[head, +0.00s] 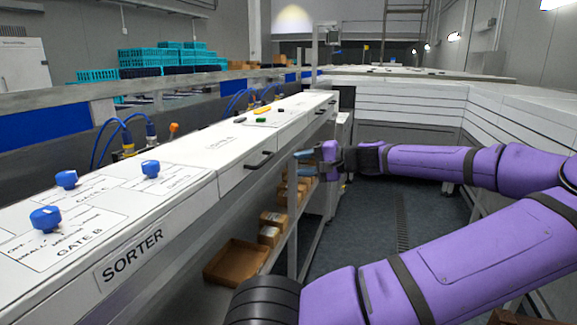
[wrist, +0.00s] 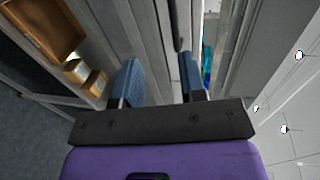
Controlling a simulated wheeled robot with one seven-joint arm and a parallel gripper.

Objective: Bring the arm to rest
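My purple arm reaches in from the right in the head view, over the aisle. My gripper (head: 304,163) is beside the front face of the white sorter bench (head: 215,213), close to a drawer with a dark handle (head: 259,160). In the wrist view my gripper (wrist: 158,75) has its two blue fingers apart, with nothing visible between them. A dark bar, perhaps a handle, shows just beyond the fingers, and I cannot tell whether they touch it.
Blue knobs (head: 151,169) stand on the bench top near gate labels. Small coloured pieces (head: 262,110) lie farther along it. A cardboard box (head: 237,262) and several smaller boxes (head: 273,219) sit on the lower shelf. Dark floor (head: 375,220) lies open at right.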

